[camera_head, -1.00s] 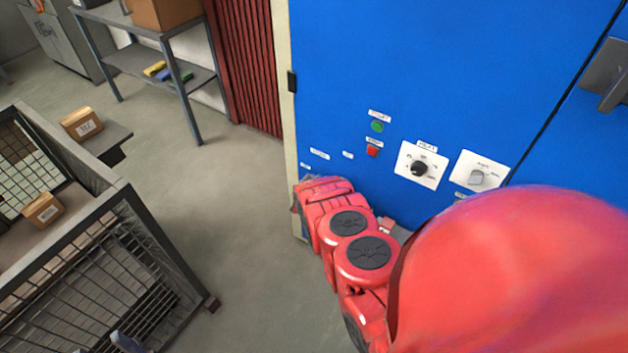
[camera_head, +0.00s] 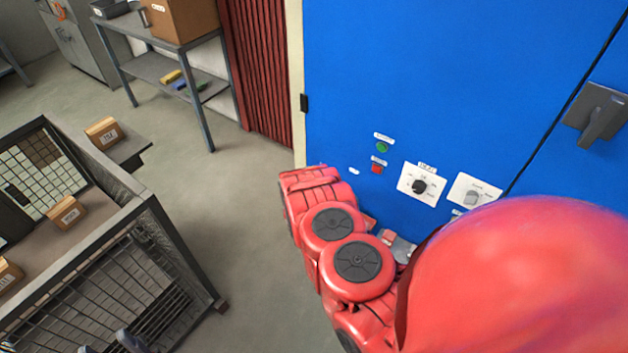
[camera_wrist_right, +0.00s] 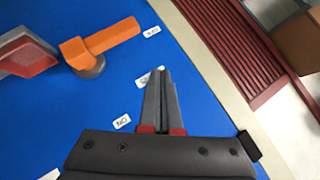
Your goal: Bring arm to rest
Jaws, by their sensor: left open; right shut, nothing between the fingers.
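My right arm (camera_head: 350,255), red with dark round caps, reaches in front of the blue cabinet (camera_head: 400,70) in the head view; its gripper is hidden there. In the right wrist view my right gripper (camera_wrist_right: 160,75) is shut and empty, its fingers over the blue panel (camera_wrist_right: 205,60) among small white labels. I cannot tell whether the fingertips touch the panel. My left gripper (camera_head: 108,345) shows only as grey fingertips at the bottom left edge of the head view, apart and empty, by the mesh cart.
An orange handle (camera_wrist_right: 105,42) juts from the panel left of my right fingers. The cabinet has a black dial (camera_head: 420,186), a green button (camera_head: 382,147) and a grey handle (camera_head: 597,118). A mesh cart (camera_head: 180,250) with boxes stands left. Floor (camera_head: 215,190) between is clear.

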